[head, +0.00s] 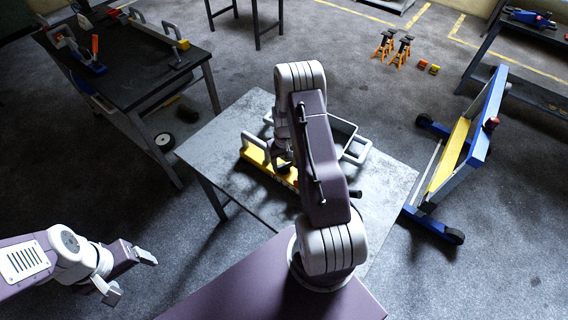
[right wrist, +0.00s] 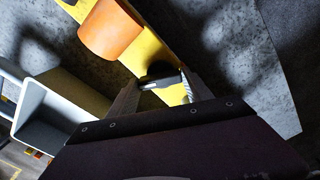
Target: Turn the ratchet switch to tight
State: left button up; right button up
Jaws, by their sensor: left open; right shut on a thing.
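A yellow bar-shaped tool (head: 257,158) with a pale handle lies on the grey work table. It also crosses the right wrist view (right wrist: 150,45), with an orange cylinder (right wrist: 110,28) on it. My right gripper (head: 281,168) reaches down over the bar, and my arm covers part of it. In the right wrist view the fingers (right wrist: 160,88) close on a small dark rounded part with a metallic edge, which looks like the ratchet switch (right wrist: 161,71). Its setting cannot be read. My left gripper (head: 131,273) is open and empty at lower left, away from the table.
A grey tray with pale handles (head: 357,150) stands beside the bar, partly behind my arm. The grey table (head: 225,130) is otherwise mostly clear. A dark workbench (head: 135,75) is at upper left. A blue and yellow wheeled frame (head: 470,140) stands right. Orange jack stands (head: 402,50) are behind.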

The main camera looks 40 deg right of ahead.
jog(key=m+b, duration=0.1)
jog(key=m, duration=1.1)
jog(key=shift+a, duration=0.1)
jog(key=shift+b, duration=0.3)
dwell(0.3)
jog(key=o, duration=1.4)
jog(key=shift+c, duration=0.2)
jog(key=shift+s, duration=0.1)
jog(key=shift+r, duration=0.1)
